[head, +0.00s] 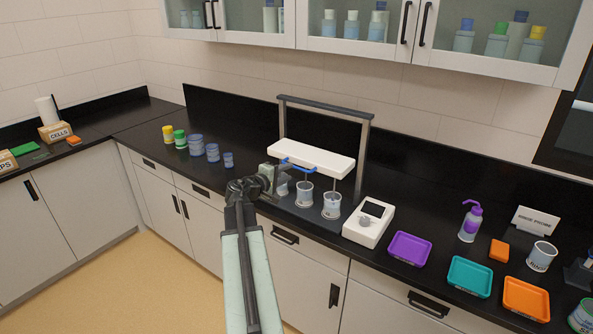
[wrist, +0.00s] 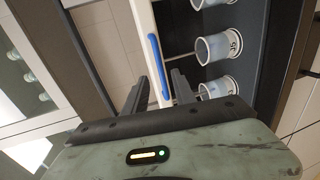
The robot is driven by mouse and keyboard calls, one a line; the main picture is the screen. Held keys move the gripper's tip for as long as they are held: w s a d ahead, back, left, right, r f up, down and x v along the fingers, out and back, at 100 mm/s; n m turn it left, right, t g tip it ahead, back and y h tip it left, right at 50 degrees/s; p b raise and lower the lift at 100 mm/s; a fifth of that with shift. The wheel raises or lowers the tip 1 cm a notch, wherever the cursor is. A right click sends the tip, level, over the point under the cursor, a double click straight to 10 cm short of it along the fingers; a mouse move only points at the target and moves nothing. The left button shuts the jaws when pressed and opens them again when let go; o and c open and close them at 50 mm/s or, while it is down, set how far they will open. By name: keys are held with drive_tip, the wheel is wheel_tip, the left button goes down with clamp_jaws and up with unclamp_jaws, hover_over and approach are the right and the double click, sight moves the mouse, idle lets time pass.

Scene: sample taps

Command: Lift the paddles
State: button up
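The paddle stirrer has a white beam (head: 311,159) on a dark frame with two posts. A blue handle (head: 313,168) runs along its front, and also shows in the wrist view (wrist: 158,68). Thin paddle rods hang from the beam into pale beakers (head: 304,194) on a dark base; a beaker also shows in the wrist view (wrist: 218,47). My gripper (head: 280,172) is at the left end of the beam. In the wrist view its fingers (wrist: 161,77) are apart, with the near end of the handle between them in the picture. Whether they touch it I cannot tell.
A white control box (head: 368,223) stands right of the stirrer. Purple (head: 409,248), teal (head: 470,276) and orange (head: 526,298) trays lie farther right. Several small jars (head: 196,145) stand to the left. Wall cabinets (head: 345,30) hang above the counter.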

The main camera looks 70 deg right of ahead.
sight(297, 168)
drive_tip(key=b+x, duration=0.1)
drive_tip(key=x, duration=0.6)
drive_tip(key=shift+d+f, duration=0.1)
drive_tip(key=shift+d, duration=0.2)
clamp_jaws()
drive_tip(key=shift+a, duration=0.1)
idle(0.9)
